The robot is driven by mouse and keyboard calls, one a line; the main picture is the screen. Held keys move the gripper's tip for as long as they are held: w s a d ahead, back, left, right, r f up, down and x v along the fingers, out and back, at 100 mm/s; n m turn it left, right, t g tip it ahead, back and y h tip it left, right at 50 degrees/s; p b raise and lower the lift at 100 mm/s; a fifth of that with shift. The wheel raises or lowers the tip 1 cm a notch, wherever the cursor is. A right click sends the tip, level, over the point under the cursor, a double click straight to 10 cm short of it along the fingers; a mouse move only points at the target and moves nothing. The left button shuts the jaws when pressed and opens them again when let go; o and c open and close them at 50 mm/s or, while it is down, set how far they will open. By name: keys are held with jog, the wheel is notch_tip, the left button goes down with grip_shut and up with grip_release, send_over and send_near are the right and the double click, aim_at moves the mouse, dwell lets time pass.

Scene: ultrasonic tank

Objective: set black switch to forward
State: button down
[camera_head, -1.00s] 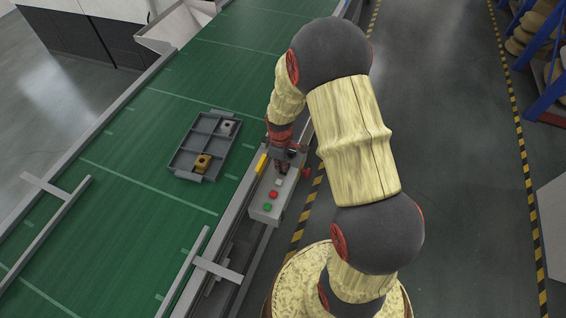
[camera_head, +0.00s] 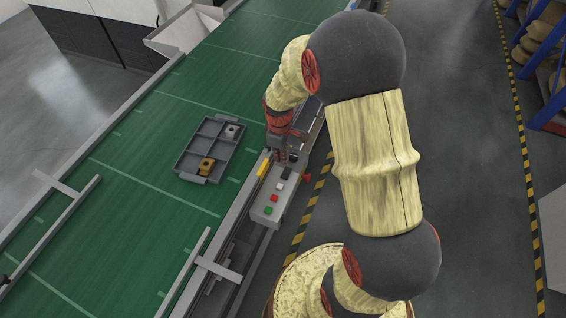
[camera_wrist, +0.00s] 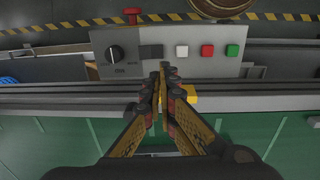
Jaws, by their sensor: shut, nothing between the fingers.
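The black switch (camera_wrist: 114,53) is a round rotary knob at the left end of the grey control box (camera_wrist: 168,70) in the wrist view. A pale mark on its face points roughly up in the picture. Small labels beside and below it are too small to read. My gripper (camera_wrist: 162,66) is shut and empty, with its tips at the box's near edge, right of and below the knob and apart from it in the picture. In the head view, my gripper (camera_head: 281,158) is at the far end of the box, and I cannot make out the knob there.
A black square (camera_wrist: 151,52), white button (camera_wrist: 181,51), red button (camera_wrist: 207,50) and green button (camera_wrist: 232,50) line the box. A red knob (camera_wrist: 132,14) sticks out beyond it. A yellow block (camera_wrist: 182,96) is close behind my fingers. A grey tray (camera_head: 187,161) lies on the green conveyor.

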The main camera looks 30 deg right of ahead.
aim_at(286, 171)
jog(key=shift+s+a+r, duration=0.1)
jog(key=shift+r, duration=0.65)
jog(key=shift+s+a+r, duration=0.1)
jog(key=shift+r, duration=0.65)
jog(key=shift+f, duration=0.1)
jog(key=b, duration=0.2)
jog(key=d+b, duration=0.1)
jog(key=b, duration=0.2)
jog(key=shift+w+d+r+t+h+b, duration=0.2)
jog(key=shift+r+t+h+b, duration=0.1)
jog(key=shift+r, duration=0.1)
jog(key=f+b, duration=0.1)
jog(key=f, duration=0.3)
jog(key=d+f, duration=0.1)
jog(key=f, duration=0.4)
jog(key=w+f+b, duration=0.1)
jog(key=f, duration=0.4)
jog(key=shift+w+d+b, duration=0.1)
jog(key=shift+d+b, duration=0.2)
jog(key=shift+b, duration=0.05)
